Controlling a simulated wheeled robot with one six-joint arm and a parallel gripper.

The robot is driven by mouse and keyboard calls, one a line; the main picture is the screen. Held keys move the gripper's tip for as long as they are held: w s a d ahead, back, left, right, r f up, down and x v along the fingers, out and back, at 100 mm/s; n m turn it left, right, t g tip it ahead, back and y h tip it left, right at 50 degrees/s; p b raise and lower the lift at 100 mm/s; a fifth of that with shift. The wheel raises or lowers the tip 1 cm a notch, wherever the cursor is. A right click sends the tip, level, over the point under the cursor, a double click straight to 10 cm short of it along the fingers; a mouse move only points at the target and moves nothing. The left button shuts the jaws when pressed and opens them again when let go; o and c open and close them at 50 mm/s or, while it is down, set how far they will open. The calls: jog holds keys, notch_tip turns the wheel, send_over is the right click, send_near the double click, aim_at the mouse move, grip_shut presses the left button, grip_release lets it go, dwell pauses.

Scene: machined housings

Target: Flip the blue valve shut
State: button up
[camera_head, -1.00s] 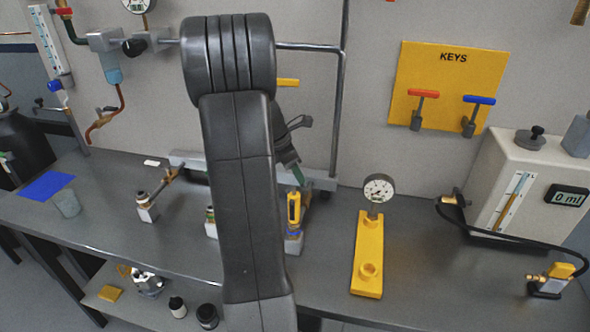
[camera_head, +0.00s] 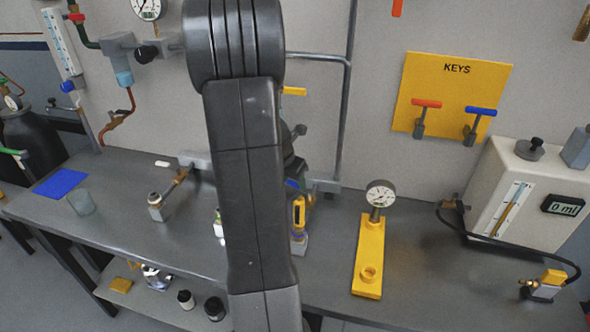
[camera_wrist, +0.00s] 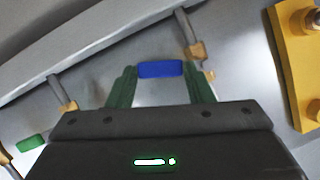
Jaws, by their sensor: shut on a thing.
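The blue valve handle (camera_wrist: 160,69) lies between the two green fingers of my gripper (camera_wrist: 160,84) in the wrist view. The fingers are shut on it, one at each end. In the head view a small bit of blue (camera_head: 292,184) shows beside my arm, low in front of the wall. My arm hides most of the gripper and the valve body there, so I cannot tell the valve's angle from that view.
A yellow-handled valve (camera_head: 299,215) stands just in front. A yellow plate with a gauge (camera_head: 368,250) is to the right. A green handle (camera_wrist: 30,143) lies left in the wrist view. A KEYS board (camera_head: 455,95) hangs on the wall. The right bench has a white meter box (camera_head: 512,190).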

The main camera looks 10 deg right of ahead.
jog(key=shift+s+a+r+n+t+y+p, duration=0.1)
jog(key=shift+s+n+t+y+p, duration=0.15)
jog(key=shift+n+p, duration=0.5)
jog(key=shift+s+a+f+n+t+y+p, duration=0.15)
jog(key=shift+s+n+p, duration=0.2)
jog(key=shift+n+p, duration=0.35)
jog(key=shift+s+a+r+n+t+y+p, duration=0.1)
jog(key=shift+s+r+n+y+p, duration=0.15)
jog(key=shift+n+p, duration=0.5)
jog(key=shift+f, duration=0.15)
jog(key=o, duration=1.4)
jog(key=shift+s, duration=0.1)
jog(key=p+v, duration=0.2)
jog(key=v, duration=1.1)
jog(key=shift+s+a+r+p, duration=0.1)
jog(key=shift+s+r+p, duration=0.05)
jog(key=shift+r+p, duration=0.2)
jog(key=shift+f, duration=0.1)
jog(key=b+x, duration=0.2)
jog(key=x, duration=1.1)
jog(key=shift+f, duration=0.3)
